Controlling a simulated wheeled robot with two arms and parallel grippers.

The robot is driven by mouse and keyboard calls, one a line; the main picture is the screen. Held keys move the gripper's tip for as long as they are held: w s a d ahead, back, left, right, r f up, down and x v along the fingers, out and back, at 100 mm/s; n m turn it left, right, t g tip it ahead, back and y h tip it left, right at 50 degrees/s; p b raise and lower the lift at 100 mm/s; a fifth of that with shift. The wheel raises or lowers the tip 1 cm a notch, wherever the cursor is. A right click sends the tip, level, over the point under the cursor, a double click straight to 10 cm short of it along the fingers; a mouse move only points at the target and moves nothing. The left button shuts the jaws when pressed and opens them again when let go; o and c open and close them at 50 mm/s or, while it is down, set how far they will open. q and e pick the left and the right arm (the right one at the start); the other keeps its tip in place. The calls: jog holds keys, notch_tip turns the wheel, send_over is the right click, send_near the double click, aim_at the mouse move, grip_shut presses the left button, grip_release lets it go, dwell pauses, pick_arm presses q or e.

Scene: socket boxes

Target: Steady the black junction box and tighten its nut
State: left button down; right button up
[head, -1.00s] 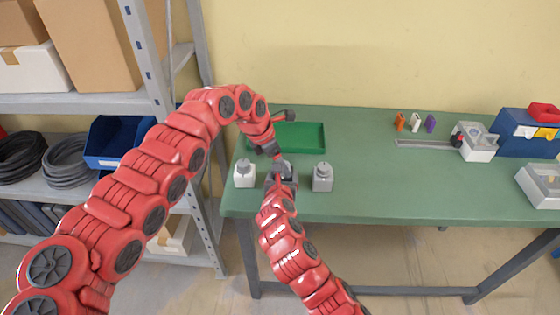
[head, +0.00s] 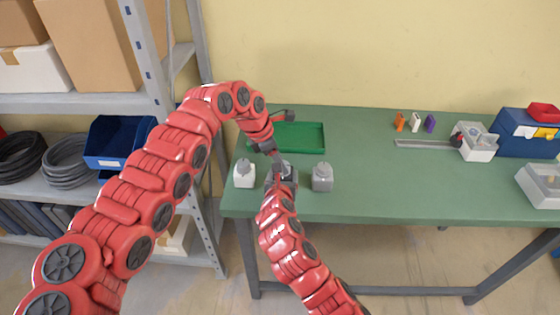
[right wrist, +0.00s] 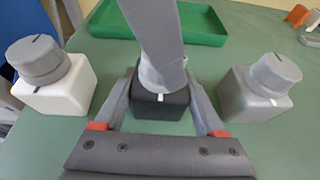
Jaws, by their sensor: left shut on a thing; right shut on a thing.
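The black junction box (right wrist: 160,108) stands upright on the green table in the right wrist view, a white mark on its top edge. My right gripper (right wrist: 160,92) is shut on it, one finger along each side; in the head view this gripper (head: 281,178) mostly hides the box. My left gripper (head: 277,160) comes down from above and is shut on the nut on top of the box. The grey gripper parts (right wrist: 155,40) cover most of the nut in the right wrist view, so its mark cannot be seen.
A white box (head: 244,175) with a grey nut stands left of the black box, and a grey box (head: 322,178) with a grey nut stands right. A green tray (head: 312,135) lies behind. Shelving (head: 165,90) stands left. The table's middle right is clear.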

pick_arm(q)
jog(key=shift+w+a+f+m+g, duration=0.15)
jog(key=shift+m+g, duration=0.3)
jog(key=shift+m, duration=0.7)
jog(key=shift+w+r+m+g, duration=0.1)
jog(key=shift+m+g, duration=0.35)
jog(key=shift+m, duration=0.7)
jog(key=shift+c, duration=1.7)
grip_release()
jog(key=v, duration=0.7)
jog(key=shift+r, duration=0.25)
jog(key=shift+a, duration=0.1)
